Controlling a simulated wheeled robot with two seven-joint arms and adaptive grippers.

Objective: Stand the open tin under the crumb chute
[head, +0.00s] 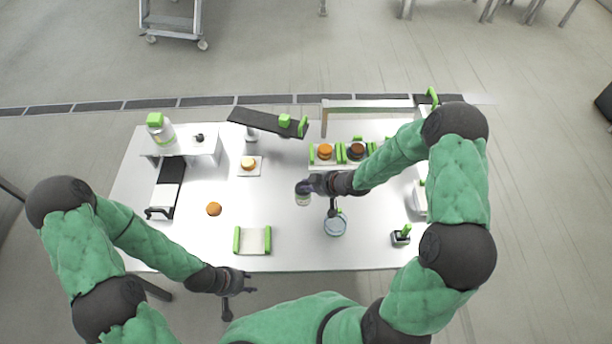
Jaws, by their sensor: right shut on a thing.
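My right gripper (307,188) is shut on a small pale can with a greenish band (303,199), which looks like the open tin, over the middle of the white table. The gripper hides part of its top, and I cannot tell whether it touches the table. A dark sloping plate (262,121) with a green block on it, apparently the crumb chute, stands at the back of the table, behind and left of the can. The can is apart from it. My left gripper (246,283) is open and empty, in front of the table's front edge.
A plate with a round cake (249,165) lies below the dark plate. A brown round (214,209) lies at left. A green-sided tray (252,241) is in front. A glass bowl (335,224) stands near the can. A rack with filled rounds (325,152) is behind.

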